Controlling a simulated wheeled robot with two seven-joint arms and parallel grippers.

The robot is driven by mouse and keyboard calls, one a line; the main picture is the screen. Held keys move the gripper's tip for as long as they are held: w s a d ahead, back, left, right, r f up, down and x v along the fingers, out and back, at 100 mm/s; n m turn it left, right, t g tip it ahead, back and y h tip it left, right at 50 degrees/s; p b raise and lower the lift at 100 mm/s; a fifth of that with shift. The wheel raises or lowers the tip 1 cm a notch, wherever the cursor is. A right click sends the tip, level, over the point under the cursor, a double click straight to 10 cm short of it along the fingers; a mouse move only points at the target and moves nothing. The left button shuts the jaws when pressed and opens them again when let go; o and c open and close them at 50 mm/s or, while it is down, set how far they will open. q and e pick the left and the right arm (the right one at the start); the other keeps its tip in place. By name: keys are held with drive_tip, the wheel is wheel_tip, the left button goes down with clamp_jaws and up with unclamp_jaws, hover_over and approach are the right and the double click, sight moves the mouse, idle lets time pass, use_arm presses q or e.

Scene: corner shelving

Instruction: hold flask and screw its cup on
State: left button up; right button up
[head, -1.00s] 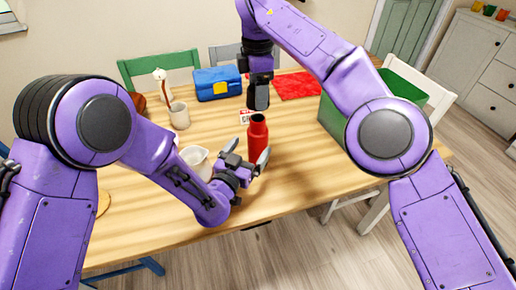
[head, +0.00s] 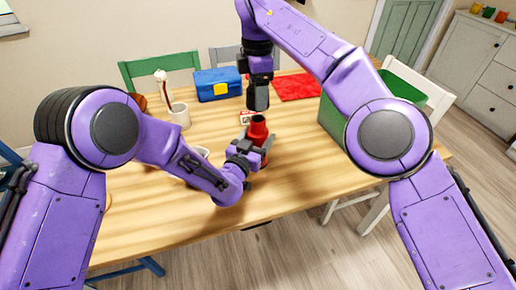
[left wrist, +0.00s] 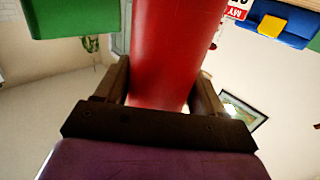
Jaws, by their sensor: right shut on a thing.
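The red flask (head: 257,128) stands upright on the wooden table, its dark mouth open at the top. My left gripper (head: 257,150) is around the flask body from the near left side. In the left wrist view the flask (left wrist: 172,50) stands between the two open fingers (left wrist: 160,95), close to both; I cannot make out contact. My right gripper (head: 258,100) points down above and slightly behind the flask, apart from its mouth. It is shut on the cup, which is too dark and small to tell from the fingers.
A blue box (head: 217,84) with a yellow clasp and a red cloth (head: 297,87) lie at the back. A white mug (head: 180,117) stands at the left. A green bin (head: 332,118) stands to the right. A red-and-white card (head: 246,116) lies behind the flask. The table's front is clear.

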sight(258, 118)
drive_tip(key=shift+f, duration=2.5)
drive_tip(key=shift+f, duration=0.85)
drive_tip(key=shift+f, duration=0.6)
drive_tip(key=m, duration=0.5)
drive_tip(key=shift+m, duration=0.4)
drive_tip(key=m, duration=1)
drive_tip(key=shift+m, duration=0.4)
drive_tip(key=o, duration=1.1)
drive_tip(key=shift+c, duration=0.2)
